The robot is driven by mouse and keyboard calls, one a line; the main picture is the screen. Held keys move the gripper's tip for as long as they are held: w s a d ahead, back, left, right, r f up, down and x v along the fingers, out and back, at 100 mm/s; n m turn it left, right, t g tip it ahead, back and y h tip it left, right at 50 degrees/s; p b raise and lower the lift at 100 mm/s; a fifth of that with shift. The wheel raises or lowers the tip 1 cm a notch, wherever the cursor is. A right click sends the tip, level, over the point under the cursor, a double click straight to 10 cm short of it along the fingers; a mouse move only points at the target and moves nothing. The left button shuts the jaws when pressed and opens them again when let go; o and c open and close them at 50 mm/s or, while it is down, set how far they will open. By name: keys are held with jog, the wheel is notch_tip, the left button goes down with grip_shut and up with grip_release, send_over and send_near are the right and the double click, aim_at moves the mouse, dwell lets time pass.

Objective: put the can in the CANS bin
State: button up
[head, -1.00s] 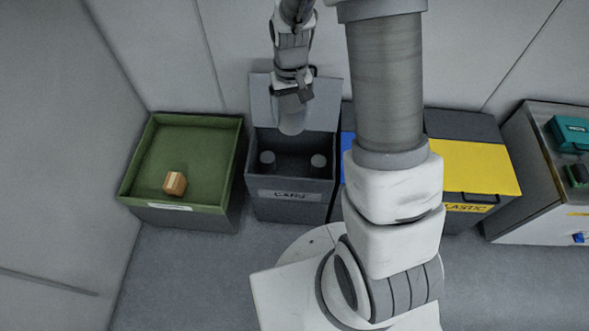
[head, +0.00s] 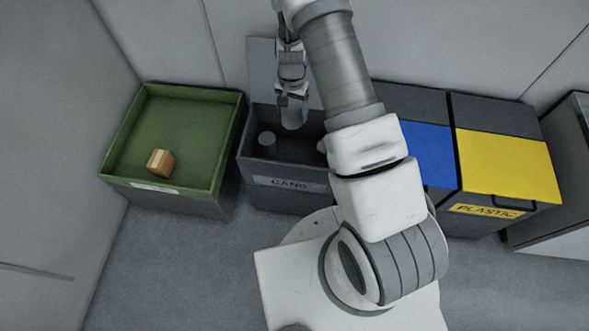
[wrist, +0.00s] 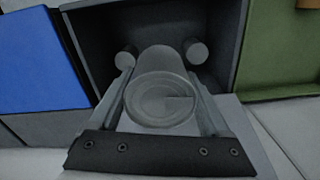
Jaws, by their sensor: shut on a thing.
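My gripper (head: 292,92) is shut on a grey can (head: 294,113), which hangs end-down from the jaws. In the wrist view the can (wrist: 160,100) sits between the two fingers, its round end facing the camera. The CANS bin (head: 262,180) is a dark grey bin with its lid raised at the back. The can is over its opening; I cannot tell whether its lower end is below the rim. Two grey cylinders show inside the bin in the wrist view, left (wrist: 126,55) and right (wrist: 197,51).
An open green bin (head: 118,150) holding a wooden block (head: 161,162) stands left of the CANS bin. A blue-lidded bin (head: 430,150) and the yellow PLASTIC bin (head: 505,165), both shut, stand to the right. A wall is behind; my arm hides part of the row.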

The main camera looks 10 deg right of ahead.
aim_at(297, 151)
jog(key=f+m+b, duration=0.1)
jog(key=f+b, duration=0.2)
jog(key=f, duration=0.5)
jog(key=f+m+b, duration=0.1)
jog(key=f+b, duration=0.1)
jog(key=f, duration=0.6)
jog(key=w+d+f+m+b, duration=0.1)
jog(key=f+m+b, duration=0.1)
jog(key=f, duration=0.6)
jog(key=shift+w+f+b, duration=0.1)
jog(key=shift+f+b, duration=0.05)
jog(key=shift+b, duration=0.7)
jog(key=shift+f+b, duration=0.7)
jog(key=shift+f, duration=1.4)
jog(key=shift+f, duration=0.2)
jog(key=o, duration=1.2)
jog(key=shift+r, duration=0.1)
